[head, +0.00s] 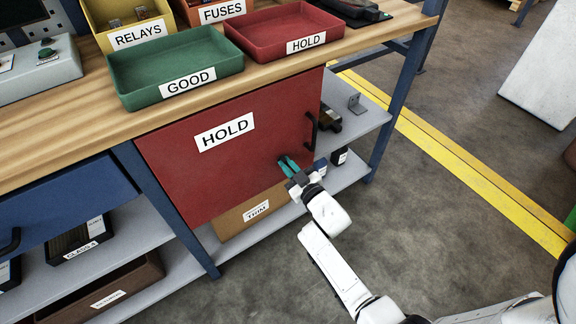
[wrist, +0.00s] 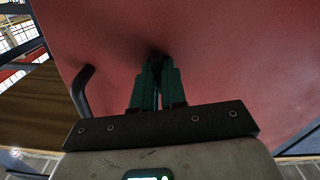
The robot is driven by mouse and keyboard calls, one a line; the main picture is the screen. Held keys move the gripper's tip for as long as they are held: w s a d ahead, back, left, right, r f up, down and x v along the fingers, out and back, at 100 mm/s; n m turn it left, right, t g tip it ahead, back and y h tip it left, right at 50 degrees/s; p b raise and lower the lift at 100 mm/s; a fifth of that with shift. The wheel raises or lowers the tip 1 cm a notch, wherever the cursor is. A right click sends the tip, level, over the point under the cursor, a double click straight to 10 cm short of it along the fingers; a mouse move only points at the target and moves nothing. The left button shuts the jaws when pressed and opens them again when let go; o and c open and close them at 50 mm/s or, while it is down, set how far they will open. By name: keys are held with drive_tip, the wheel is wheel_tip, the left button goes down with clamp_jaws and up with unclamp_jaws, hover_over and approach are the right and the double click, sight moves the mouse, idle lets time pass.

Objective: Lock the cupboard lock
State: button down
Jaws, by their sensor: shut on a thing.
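The red cupboard door (head: 225,165) bears a white HOLD label and appears closed under the bench top. In the wrist view the red door (wrist: 230,50) fills most of the picture. My gripper (head: 284,160) reaches its teal fingers to the lower right of the door, left of and below the black handle (head: 311,130). In the wrist view my gripper (wrist: 159,66) is shut on the small dark cupboard lock (wrist: 158,56) at the door face. The fingers and shadow hide most of the lock, so its turn cannot be told.
A green GOOD tray (head: 175,68) and a red HOLD tray (head: 284,32) stand on the bench top above. Below the door, a brown box (head: 235,216) sits on the lower shelf. A blue bench leg (head: 392,100) stands to the right. The grey floor in front is clear.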

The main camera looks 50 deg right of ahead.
drive_tip(key=shift+r+m+p, duration=0.15)
drive_tip(key=shift+m+p, duration=0.45)
drive_tip(key=shift+p, duration=0.05)
drive_tip(key=shift+m+p, duration=0.4)
drive_tip(key=shift+m, duration=0.6)
drive_tip(key=c, duration=1.2)
unclamp_jaws()
drive_tip(key=p+v, duration=0.1)
drive_tip(key=v, duration=0.9)
drive_tip(key=shift+s+a, duration=0.1)
drive_tip(key=shift+s, duration=0.3)
